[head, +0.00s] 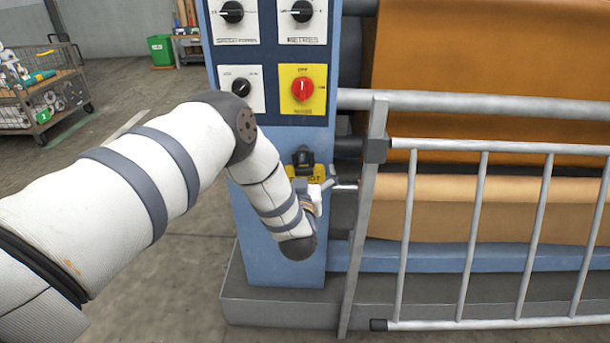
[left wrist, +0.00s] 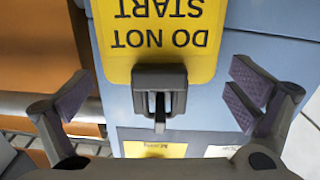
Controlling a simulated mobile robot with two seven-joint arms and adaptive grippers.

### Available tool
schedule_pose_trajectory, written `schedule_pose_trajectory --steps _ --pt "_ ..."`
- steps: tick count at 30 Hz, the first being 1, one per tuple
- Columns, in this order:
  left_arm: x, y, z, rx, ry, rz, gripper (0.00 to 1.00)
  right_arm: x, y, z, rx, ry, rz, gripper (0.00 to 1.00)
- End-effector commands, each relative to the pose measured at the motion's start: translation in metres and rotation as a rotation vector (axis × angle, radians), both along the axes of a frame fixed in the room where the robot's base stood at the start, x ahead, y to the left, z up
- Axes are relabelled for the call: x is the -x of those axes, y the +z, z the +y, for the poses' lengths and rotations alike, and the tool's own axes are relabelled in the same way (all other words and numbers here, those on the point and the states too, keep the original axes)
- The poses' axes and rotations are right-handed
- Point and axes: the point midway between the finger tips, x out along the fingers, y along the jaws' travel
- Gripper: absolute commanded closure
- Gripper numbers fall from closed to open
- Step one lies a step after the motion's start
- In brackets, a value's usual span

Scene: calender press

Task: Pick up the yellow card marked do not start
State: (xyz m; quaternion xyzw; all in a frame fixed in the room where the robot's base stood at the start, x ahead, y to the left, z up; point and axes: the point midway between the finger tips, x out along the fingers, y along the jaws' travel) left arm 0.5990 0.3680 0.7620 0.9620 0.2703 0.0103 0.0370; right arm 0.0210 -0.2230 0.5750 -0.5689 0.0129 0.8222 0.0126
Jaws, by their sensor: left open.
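The yellow card (head: 318,171) hangs on the blue front of the machine post, below the switches. In the left wrist view the card (left wrist: 170,40) appears upside down, reading DO NOT START. A black clip or holder (left wrist: 160,77) sits at its top edge; it also shows in the head view (head: 303,158). My left gripper (left wrist: 160,90) is open, its padded fingers apart to either side of the holder, touching neither it nor the card. In the head view my left gripper (head: 328,186) and wrist hide most of the card. My right gripper is out of view.
A red rotary switch on a yellow plate (head: 302,90) and several black-knob switches are above the card. A grey barred guard (head: 480,150) stands close to the right, before orange and tan rolls. A wire cart (head: 40,95) and green bin (head: 161,50) are far left.

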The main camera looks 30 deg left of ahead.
Motion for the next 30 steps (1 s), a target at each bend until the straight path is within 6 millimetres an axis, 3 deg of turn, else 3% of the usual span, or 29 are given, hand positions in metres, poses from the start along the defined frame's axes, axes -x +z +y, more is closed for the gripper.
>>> schedule_pose_trajectory --steps 1,6,16,22,26,30 --pt "0.000 0.001 0.000 0.000 0.000 -0.001 0.00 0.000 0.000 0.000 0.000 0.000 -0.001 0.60" --pt "0.000 0.001 0.000 0.001 0.000 -0.001 0.39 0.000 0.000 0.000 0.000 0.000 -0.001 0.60" --pt "0.000 0.001 -0.001 0.000 0.000 -0.001 0.39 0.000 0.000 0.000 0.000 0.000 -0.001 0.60" --pt "0.002 0.019 -0.002 0.001 -0.001 -0.003 0.39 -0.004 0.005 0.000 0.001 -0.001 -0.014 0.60" --pt "0.026 0.019 -0.017 0.001 -0.003 -0.002 0.39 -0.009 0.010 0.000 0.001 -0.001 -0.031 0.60" --pt "0.062 0.019 -0.040 0.002 -0.005 -0.001 0.39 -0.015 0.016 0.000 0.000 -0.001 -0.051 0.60"
